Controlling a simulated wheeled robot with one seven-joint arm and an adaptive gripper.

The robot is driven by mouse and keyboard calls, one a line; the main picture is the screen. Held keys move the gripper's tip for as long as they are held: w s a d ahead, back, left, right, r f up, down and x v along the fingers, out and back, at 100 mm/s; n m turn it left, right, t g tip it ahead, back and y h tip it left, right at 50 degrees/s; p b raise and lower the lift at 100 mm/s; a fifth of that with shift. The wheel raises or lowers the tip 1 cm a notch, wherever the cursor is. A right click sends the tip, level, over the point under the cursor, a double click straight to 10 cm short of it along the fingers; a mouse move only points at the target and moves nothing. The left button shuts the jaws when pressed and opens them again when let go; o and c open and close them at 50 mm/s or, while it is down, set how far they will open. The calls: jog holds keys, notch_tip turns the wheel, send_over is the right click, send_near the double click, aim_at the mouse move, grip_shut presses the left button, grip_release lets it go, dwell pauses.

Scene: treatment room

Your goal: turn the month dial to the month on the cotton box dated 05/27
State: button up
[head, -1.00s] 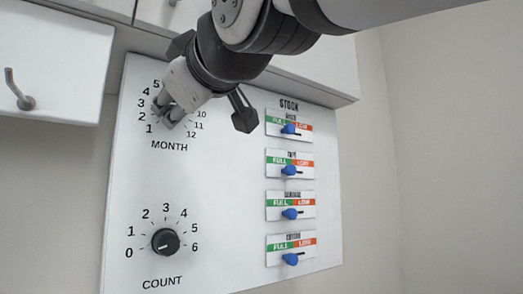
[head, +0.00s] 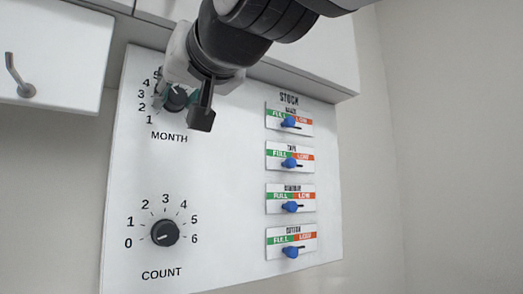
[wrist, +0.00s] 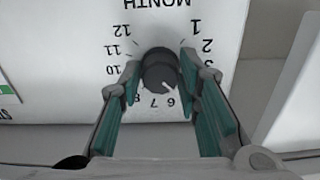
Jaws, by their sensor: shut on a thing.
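The month dial (head: 177,98) is a dark round knob at the upper left of the white panel, above the word MONTH. In the wrist view, where the panel appears upside down, the dial (wrist: 158,70) stands between my two fingertips, with its white pointer line aimed to the lower right, around 5 to 6. My gripper (wrist: 162,76) is shut on the dial, one finger on each side. The right finger hides the numbers near 4 and 5. In the head view my gripper (head: 176,88) covers the dial's right-hand numbers. No cotton box is in view.
Several stock sliders with blue knobs, such as the cotton slider (head: 291,252), line the panel's right side. A white cabinet door (head: 50,50) with a handle is at the upper left.

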jog(key=shift+f+m, duration=0.1)
jog(key=shift+m, duration=0.4)
jog(key=o, duration=1.2)
jog(key=shift+a, duration=0.1)
jog(key=shift+c, duration=0.2)
jog(key=shift+s+d, duration=0.25)
jog(key=shift+s, duration=0.05)
jog(key=v, duration=1.1)
